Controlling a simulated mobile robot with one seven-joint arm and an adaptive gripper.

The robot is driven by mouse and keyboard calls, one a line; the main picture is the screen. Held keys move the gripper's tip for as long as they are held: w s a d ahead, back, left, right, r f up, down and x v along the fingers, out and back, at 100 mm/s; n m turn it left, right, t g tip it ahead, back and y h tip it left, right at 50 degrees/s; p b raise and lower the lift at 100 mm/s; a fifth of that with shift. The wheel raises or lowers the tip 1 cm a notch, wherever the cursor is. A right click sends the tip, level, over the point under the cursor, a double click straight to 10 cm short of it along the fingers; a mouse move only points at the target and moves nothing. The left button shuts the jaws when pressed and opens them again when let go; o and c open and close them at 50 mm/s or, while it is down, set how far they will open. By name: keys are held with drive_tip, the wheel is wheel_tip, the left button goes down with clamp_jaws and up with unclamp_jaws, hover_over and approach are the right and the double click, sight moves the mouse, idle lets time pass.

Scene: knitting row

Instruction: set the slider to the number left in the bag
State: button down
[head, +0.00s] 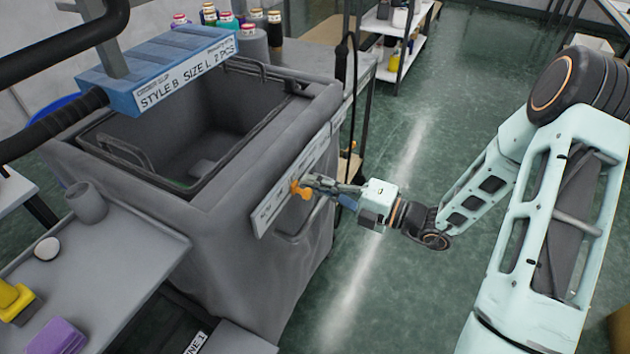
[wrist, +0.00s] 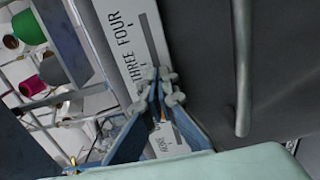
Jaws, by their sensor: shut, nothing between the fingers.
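The grey fabric bag (head: 215,195) hangs open on a frame in the head view. A sliver of green shows low inside it; its bottom is mostly hidden. A blue box (head: 155,68) above carries a slip reading "STYLE B SIZE L" and a piece count whose digit is unclear. A white slider board (head: 268,207) is on the bag's right side, with the orange slider knob (head: 301,190) on it. My gripper (head: 308,184) is shut at the knob; contact is unclear. In the wrist view, the fingertips (wrist: 158,84) meet over the board's slot, near "THREE" and "FOUR".
A grey side table (head: 110,240) at left holds a cup (head: 86,202), a white disc (head: 47,248), a yellow object (head: 14,298) and a purple block (head: 60,337). Thread cones (head: 255,20) stand behind the bag. A dark cable hangs beyond the board.

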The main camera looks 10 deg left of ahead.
drive_tip(key=shift+w+d+p, duration=0.15)
drive_tip(key=shift+w+p, duration=0.15)
drive_tip(key=shift+w, duration=0.15)
drive_tip(key=shift+d, duration=0.15)
drive_tip(key=p+v, duration=0.2)
drive_tip(key=v, duration=0.5)
drive_tip(key=shift+s+d, duration=0.15)
drive_tip(key=shift+d, duration=0.2)
